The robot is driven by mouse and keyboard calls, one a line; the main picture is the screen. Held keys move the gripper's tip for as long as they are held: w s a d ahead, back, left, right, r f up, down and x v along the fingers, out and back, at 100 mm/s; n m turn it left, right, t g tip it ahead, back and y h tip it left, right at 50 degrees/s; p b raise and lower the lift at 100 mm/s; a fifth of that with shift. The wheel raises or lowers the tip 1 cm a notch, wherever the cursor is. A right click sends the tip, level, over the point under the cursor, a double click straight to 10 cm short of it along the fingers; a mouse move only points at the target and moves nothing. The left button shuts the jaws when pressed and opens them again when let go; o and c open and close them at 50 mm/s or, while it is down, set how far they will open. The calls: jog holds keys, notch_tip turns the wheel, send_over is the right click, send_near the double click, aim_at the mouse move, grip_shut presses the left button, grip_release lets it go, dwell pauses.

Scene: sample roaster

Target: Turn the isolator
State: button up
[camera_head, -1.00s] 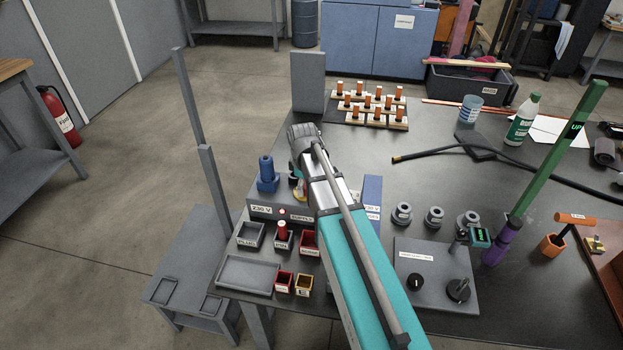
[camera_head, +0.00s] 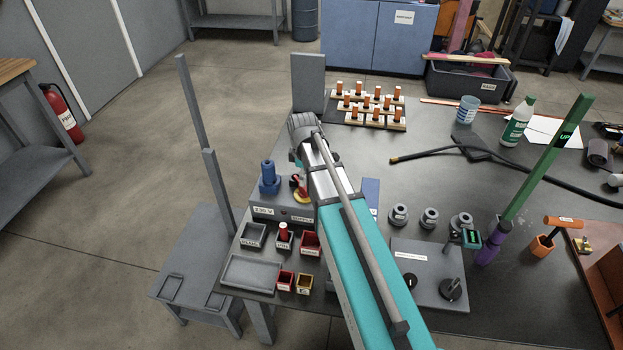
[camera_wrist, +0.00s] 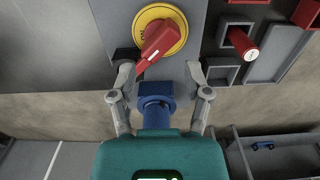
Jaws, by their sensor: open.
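The isolator is a red rotary handle on a round yellow plate (camera_wrist: 179,18), fixed to a grey supply box (camera_head: 297,213). In the wrist view the red handle (camera_wrist: 163,44) lies diagonally, its white-marked end toward the lower left. In the head view the isolator (camera_head: 301,195) shows partly beside my arm. My gripper (camera_wrist: 160,78) is open and empty in the wrist view. Its fingertips are on either side, just below the handle in the picture; I see no contact. In the head view my gripper is mostly hidden by my wrist.
A blue plug-like part (camera_head: 269,177) stands on the box beside the isolator; in the wrist view a blue part (camera_wrist: 156,105) shows between my fingers. Labelled bins (camera_head: 253,235) and a tray (camera_head: 250,272) lie in front. A grey upright panel (camera_head: 308,82) stands behind.

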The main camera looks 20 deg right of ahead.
jog(key=shift+r+p, duration=3.75)
jog(key=shift+r, duration=0.3)
jog(key=s+a+r+m+p, duration=0.2)
jog(key=s+r+m+p, duration=0.1)
jog(key=s+m, duration=0.9)
jog(key=shift+s+m, duration=0.3)
jog(key=shift+s, duration=1.3)
jog(key=n+b, duration=0.3)
jog(key=n, duration=0.1)
send_over(304, 189)
jog(key=f, duration=0.1)
jog(key=w+f, duration=0.1)
jog(key=f, duration=0.1)
jog(key=shift+d, duration=0.2)
jog(key=shift+f+b, duration=0.3)
notch_tip(304, 189, down, 13)
jog(key=b, duration=1.3)
jog(key=shift+f, duration=0.2)
